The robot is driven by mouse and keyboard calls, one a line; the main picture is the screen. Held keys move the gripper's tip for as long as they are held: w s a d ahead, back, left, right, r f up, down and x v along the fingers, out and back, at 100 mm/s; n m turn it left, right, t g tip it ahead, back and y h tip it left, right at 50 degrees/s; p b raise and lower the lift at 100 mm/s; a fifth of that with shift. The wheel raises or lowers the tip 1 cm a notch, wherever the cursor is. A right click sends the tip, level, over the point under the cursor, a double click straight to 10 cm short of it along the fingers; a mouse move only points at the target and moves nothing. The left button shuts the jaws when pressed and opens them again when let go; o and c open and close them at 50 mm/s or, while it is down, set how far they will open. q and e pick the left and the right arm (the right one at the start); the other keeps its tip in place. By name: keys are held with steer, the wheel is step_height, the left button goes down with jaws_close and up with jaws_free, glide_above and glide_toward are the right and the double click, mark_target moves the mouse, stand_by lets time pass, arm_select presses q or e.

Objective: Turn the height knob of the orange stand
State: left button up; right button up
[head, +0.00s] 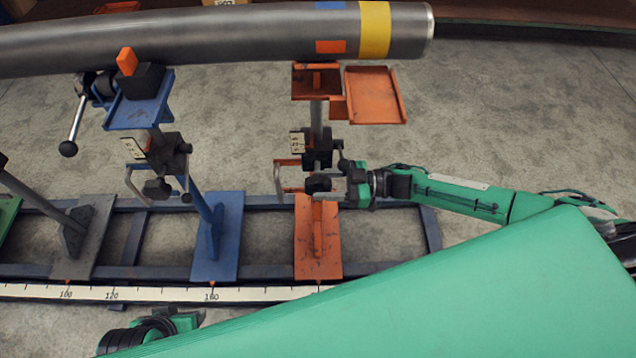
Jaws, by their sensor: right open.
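The orange stand (318,235) stands upright on the rail frame, right of the blue stand. Its dark height knob (318,183) sits low on the clamp under the post. My right gripper (328,186) comes in from the right at knob height. It is open, with its fingers at the knob, apparently on either side of it. I cannot tell whether they touch it. The gripper partly hides the knob and the stand's lower post. My left gripper's fingers are not in view.
A grey pipe (200,38) with a yellow band spans the top, above the stands. The blue stand (215,230) has its own knob and lever. An orange tray (375,95) juts right of the orange stand's head. A scale strip (140,294) runs along the frame's front.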

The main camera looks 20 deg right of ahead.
steer(key=shift+x, duration=0.85)
steer(key=shift+c, duration=0.5)
